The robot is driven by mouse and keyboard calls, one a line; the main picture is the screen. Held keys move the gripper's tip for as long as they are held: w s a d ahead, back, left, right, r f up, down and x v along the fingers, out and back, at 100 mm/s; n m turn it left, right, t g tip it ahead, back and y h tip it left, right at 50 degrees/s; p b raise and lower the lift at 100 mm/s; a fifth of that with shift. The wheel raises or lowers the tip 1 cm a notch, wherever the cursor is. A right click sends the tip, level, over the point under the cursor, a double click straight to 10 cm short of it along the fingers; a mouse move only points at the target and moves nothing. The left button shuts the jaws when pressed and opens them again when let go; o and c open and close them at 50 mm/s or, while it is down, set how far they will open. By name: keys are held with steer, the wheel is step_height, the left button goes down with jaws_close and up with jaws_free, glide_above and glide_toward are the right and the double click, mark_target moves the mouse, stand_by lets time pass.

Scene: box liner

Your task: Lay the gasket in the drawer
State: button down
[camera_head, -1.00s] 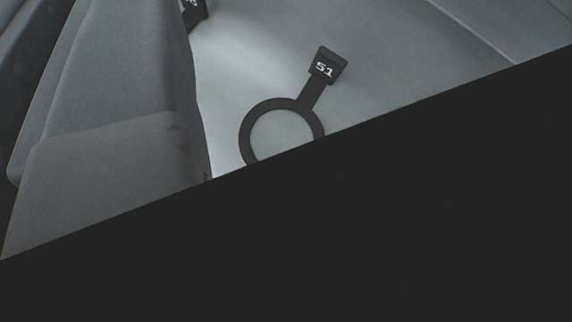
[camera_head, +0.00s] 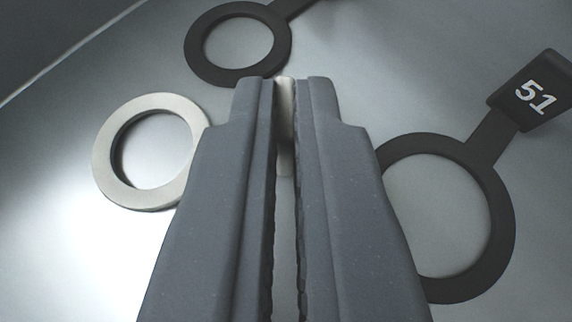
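The gasket (camera_head: 108,160) appears to be the flat pale ring left of my gripper. Its right edge passes behind the left finger. My gripper (camera_head: 285,105) is in the middle with its fingers nearly together. A narrow pale piece, matching the ring in colour, fills the gap between the fingertips. It looks like the ring's tab, but the join is hidden behind the left finger. I cannot tell whether the ring touches the surface beneath.
A dark ring (camera_head: 500,215) with a tag (camera_head: 533,92) marked "51" is at the right, partly behind the right finger. Another dark ring (camera_head: 200,68) with a stem is at the top. The grey surface (camera_head: 60,260) is clear at lower left.

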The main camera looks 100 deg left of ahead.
steer(key=c, duration=1.6)
jaws_free()
steer(key=shift+r, duration=0.1)
steer(key=p+v, duration=0.1)
steer(key=v, duration=0.6)
steer(key=shift+d+p, duration=0.25)
steer(key=shift+p, duration=0.1)
steer(key=shift+w+r, duration=0.1)
